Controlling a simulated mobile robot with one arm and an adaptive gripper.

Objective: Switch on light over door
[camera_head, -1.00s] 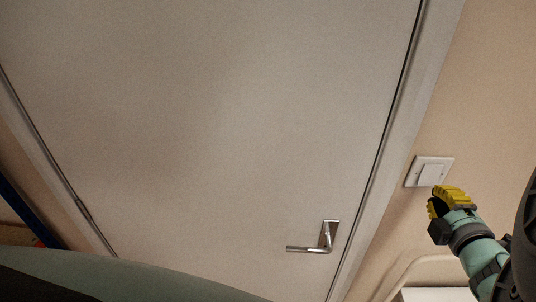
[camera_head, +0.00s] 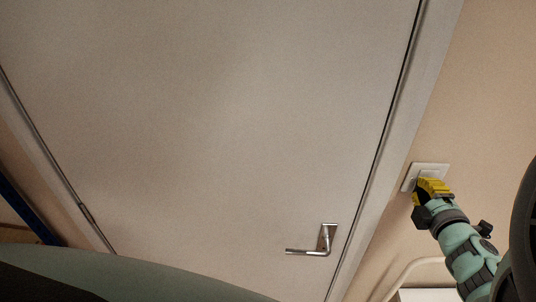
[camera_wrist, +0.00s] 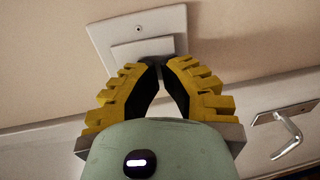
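The white light switch (camera_head: 433,168) is on the beige wall right of the door (camera_head: 200,130). In the wrist view its square plate (camera_wrist: 108,38) and raised rocker (camera_wrist: 135,50) fill the top middle. My gripper (camera_head: 422,182) has yellow fingers with black inner pads and is empty. In the wrist view its fingertips (camera_wrist: 158,66) come together at the lower edge of the rocker and overlap it. I cannot tell whether they touch it or whether the rocker is pressed. No lamp over the door is in view.
The door is closed. Its metal handle (camera_head: 322,242) is at the lower right of the door and also shows in the wrist view (camera_wrist: 286,130). A pale curved object (camera_head: 412,268) stands below the switch. The wall around the switch is bare.

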